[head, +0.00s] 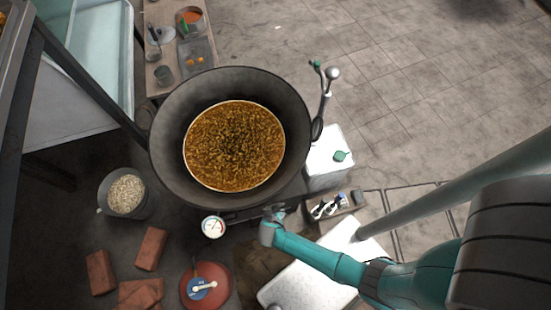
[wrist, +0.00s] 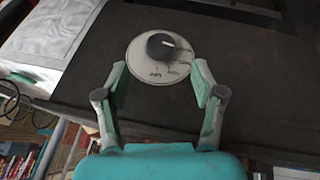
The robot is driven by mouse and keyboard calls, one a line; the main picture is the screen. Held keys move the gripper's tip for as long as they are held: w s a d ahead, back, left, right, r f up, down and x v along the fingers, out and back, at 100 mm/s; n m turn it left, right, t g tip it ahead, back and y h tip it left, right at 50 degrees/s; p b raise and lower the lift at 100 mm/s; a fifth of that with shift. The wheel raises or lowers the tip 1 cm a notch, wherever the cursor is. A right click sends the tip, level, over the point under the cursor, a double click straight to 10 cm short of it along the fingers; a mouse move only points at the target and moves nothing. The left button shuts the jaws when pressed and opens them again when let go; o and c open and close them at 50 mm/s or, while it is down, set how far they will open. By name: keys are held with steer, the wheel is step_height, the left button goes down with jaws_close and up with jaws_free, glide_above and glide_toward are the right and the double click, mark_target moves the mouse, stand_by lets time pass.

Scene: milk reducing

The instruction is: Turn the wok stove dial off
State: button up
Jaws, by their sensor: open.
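The stove dial shows in the wrist view as a black knob (wrist: 163,46) with a white pointer line, on a round white plate (wrist: 145,72) with dark markings. The plate is on the dark stove front (wrist: 255,75). My gripper (wrist: 159,70) is open, its two fingers on either side of the plate's lower part. The knob lies between and just beyond the fingertips, with no clear contact. In the head view my gripper (head: 277,214) is by the stove edge below the large black wok (head: 167,145). I cannot make out the knob there.
The wok holds brown, bubbling contents (head: 234,146). A round white gauge (head: 213,226) is left of my gripper. A white container (head: 328,158) and a small bottle rack (head: 338,207) stand to the right. Bricks (head: 151,249) and a red gas cylinder (head: 206,285) are lower left.

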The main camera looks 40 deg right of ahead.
mark_target(275, 210)
steer(key=x, duration=0.7)
stand_by(0.3)
steer(key=c, duration=1.1)
steer(key=shift+s, duration=0.1)
steer(key=shift+c, duration=0.2)
